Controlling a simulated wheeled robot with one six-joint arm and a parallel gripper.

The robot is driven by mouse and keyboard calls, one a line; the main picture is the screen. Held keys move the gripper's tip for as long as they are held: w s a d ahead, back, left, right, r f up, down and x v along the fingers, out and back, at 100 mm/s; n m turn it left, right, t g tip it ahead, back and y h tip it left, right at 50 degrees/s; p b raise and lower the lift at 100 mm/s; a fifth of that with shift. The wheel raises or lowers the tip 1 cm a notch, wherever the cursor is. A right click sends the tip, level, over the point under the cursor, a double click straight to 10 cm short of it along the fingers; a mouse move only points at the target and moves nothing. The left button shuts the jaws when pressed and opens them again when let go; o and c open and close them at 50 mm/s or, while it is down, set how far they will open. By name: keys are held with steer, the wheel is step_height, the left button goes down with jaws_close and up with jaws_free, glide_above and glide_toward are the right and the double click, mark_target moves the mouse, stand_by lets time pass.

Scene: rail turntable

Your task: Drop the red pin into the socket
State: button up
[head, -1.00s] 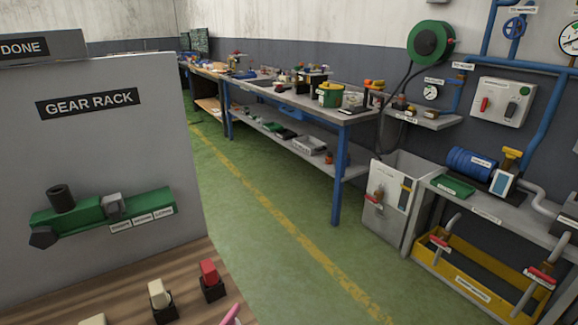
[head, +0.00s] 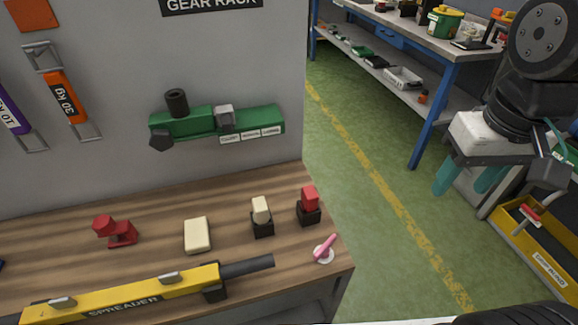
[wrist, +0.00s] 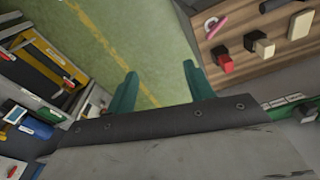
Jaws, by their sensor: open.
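The red pin (head: 309,196) stands upright in a black block near the right end of the wooden bench top. It also shows in the wrist view (wrist: 223,60), at the upper right. A green fixture (head: 190,125) on the grey panel carries an upright black tube (head: 177,102), open at the top. I cannot tell for certain whether this tube is the socket. My gripper (head: 466,178) is over the floor, right of the bench and apart from the pin. Its green fingers are spread and empty, as the wrist view (wrist: 160,88) also shows.
A cream pin (head: 261,209) in a black block stands left of the red pin. A pink lever (head: 325,247) is just in front, near the bench edge. A cream block (head: 197,235), a red fitting (head: 113,230) and a yellow spreader (head: 140,294) lie further left.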

steer(key=w+a+f+n, duration=0.1)
steer(key=w+a+f, duration=0.1)
steer(key=w+a, duration=0.3)
steer(key=n+g, duration=0.1)
steer(key=n, duration=0.1)
glide_above(310, 191)
step_height(310, 191, down, 12)
steer(key=shift+s+d+f, duration=0.15)
steer(key=shift+a+f, duration=0.2)
steer(key=shift+f, duration=0.5)
step_height(310, 191, down, 7)
steer(key=shift+r, duration=0.1)
steer(key=shift+r, duration=0.1)
jaws_close()
